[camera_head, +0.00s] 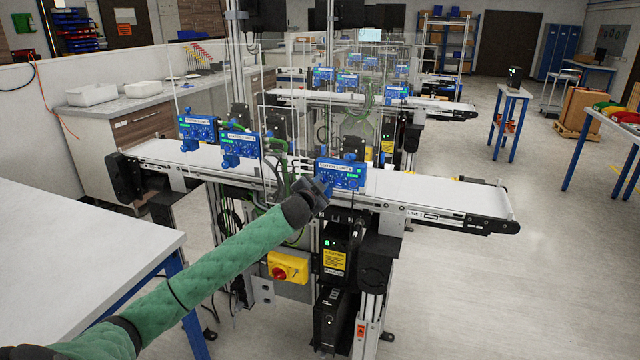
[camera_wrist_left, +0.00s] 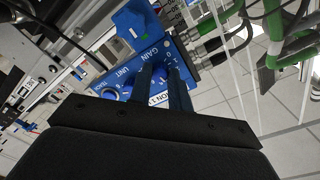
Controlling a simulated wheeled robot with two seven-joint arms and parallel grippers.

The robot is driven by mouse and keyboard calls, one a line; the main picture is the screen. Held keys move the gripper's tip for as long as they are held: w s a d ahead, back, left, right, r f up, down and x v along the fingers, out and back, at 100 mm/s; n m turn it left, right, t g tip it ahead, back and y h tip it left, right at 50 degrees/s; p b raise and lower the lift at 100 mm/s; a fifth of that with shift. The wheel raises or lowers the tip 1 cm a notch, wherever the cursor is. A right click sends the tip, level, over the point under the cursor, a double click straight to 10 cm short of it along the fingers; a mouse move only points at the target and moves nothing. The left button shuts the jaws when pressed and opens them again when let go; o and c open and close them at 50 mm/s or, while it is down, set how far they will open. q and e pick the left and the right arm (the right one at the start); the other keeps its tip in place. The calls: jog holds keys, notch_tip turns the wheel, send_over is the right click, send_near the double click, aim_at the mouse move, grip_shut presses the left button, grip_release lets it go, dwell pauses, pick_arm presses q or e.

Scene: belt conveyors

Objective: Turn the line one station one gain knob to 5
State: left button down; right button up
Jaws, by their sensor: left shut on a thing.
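My left gripper (camera_head: 322,190) is at the front of a blue station unit (camera_head: 340,173), the rightmost of three on the near conveyor. In the left wrist view, this blue panel (camera_wrist_left: 128,62) carries the words GAIN and UNIT, and part of a station 1 label shows. The two dark fingers (camera_wrist_left: 163,82) are shut at the GAIN dial, on the gain knob, which they mostly hide. Its pointer and setting cannot be read. A second blue knob (camera_wrist_left: 122,84) with a white scale sits beside it, under UNIT. My right gripper is in neither view.
Two more blue units (camera_head: 197,128) (camera_head: 240,146) stand further left along the near conveyor (camera_head: 440,192). Clear guard panels and cables rise close behind the panel. A yellow box with a red switch (camera_head: 288,267) is below my left arm.

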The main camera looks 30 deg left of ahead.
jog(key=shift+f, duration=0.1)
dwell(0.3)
pick_arm(q)
jog(key=c, duration=1.3)
grip_release()
jog(key=shift+s, duration=0.15)
jog(key=shift+s+d+f, duration=0.1)
jog(key=shift+s, duration=0.25)
jog(key=b+v, duration=0.2)
jog(key=v, duration=0.4)
jog(key=shift+s, duration=0.35)
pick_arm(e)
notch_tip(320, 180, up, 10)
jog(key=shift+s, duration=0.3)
pick_arm(q)
jog(key=shift+d, duration=0.15)
